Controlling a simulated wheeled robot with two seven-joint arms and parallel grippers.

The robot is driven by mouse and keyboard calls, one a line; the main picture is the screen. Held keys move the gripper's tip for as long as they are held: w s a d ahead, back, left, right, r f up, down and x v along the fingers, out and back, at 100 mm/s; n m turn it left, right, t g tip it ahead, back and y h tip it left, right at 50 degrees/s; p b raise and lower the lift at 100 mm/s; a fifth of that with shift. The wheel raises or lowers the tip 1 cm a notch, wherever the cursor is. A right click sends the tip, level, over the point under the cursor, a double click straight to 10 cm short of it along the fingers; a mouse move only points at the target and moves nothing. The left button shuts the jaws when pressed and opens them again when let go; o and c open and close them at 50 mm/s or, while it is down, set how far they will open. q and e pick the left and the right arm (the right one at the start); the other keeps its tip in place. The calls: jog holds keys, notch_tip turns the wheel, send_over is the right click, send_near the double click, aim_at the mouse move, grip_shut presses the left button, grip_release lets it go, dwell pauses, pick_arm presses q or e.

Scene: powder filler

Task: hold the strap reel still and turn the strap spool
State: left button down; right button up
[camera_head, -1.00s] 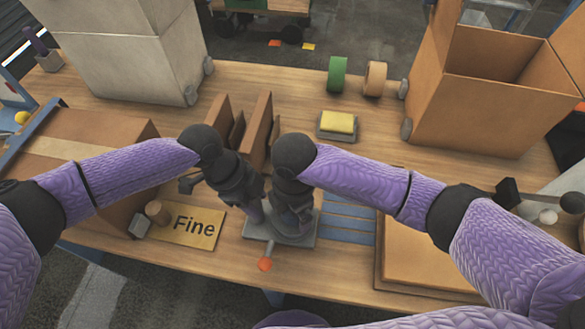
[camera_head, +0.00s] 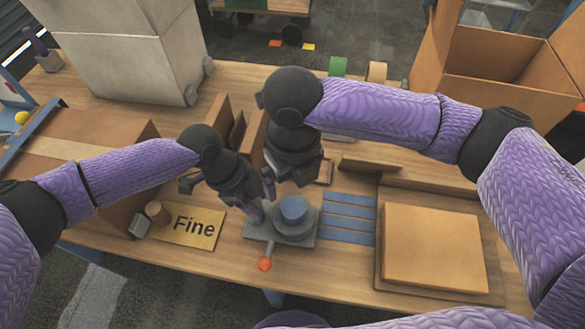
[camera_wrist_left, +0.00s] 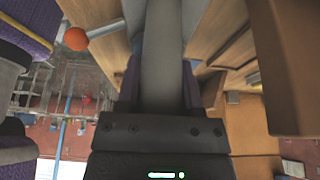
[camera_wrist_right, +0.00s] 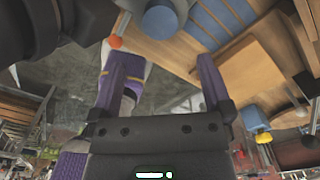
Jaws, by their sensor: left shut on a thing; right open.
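The strap reel (camera_head: 296,238) is a grey base with a round body on the table and a short lever ending in an orange ball (camera_head: 264,264). The blue strap spool (camera_head: 293,209) sits on top of it. My left gripper (camera_head: 262,208) is at the reel's left side, shut on it; the grey part between its fingers fills the middle of the left wrist view (camera_wrist_left: 162,60). My right gripper (camera_head: 297,180) is raised behind and above the spool. Its fingers are apart and empty in the right wrist view (camera_wrist_right: 165,80), where the spool (camera_wrist_right: 160,18) shows beyond them.
Upright brown boards (camera_head: 250,135) stand behind my left gripper. Open cardboard boxes (camera_head: 510,90) stand at the back right.

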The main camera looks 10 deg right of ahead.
aim_at(293, 207)
jog(key=shift+r, duration=0.75)
notch_tip(293, 207, down, 12)
jog(key=m, duration=1.3)
jog(key=c, duration=1.3)
jog(key=shift+o, duration=0.2)
jog(key=shift+m, duration=0.3)
jog(key=shift+m, duration=0.3)
